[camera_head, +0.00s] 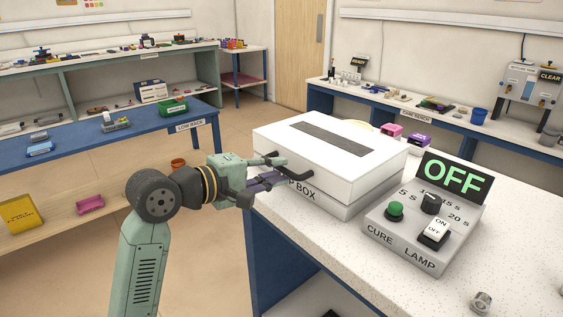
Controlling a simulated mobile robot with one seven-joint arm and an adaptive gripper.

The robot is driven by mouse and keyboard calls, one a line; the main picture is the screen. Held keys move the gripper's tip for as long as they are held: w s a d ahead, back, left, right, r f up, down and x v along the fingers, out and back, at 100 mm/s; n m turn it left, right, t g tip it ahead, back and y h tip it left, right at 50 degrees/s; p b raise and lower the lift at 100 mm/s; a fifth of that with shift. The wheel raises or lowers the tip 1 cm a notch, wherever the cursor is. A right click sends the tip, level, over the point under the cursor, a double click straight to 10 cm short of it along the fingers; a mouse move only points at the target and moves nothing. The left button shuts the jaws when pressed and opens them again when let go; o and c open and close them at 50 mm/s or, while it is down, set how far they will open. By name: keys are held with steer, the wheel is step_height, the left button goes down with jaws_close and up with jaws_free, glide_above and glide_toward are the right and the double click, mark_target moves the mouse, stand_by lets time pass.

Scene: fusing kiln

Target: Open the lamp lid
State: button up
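The lamp box is a white box at the left end of the speckled counter. Its lid (355,158) has a dark grey slotted strip on top and lies level on the lower box body (340,208), shut. A black bar handle (297,181) stands out from the lid's front face. My gripper (274,171) is at the front left of the box, level with the handle and pointing at it. Its fingers look spread apart, with nothing seen between them. The fingertips are close to the handle's left end; whether they touch it I cannot tell.
A grey lamp control unit (408,232) with a green button, dial, switch and an OFF display stands right of the box. A metal nut (481,302) lies near the counter's front. Pink and purple small boxes sit behind the box. A blue low rack (85,150) stands left.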

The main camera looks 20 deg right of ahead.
steer(key=shift+x, duration=1.2)
steer(key=shift+c, duration=0.5)
jaws_close()
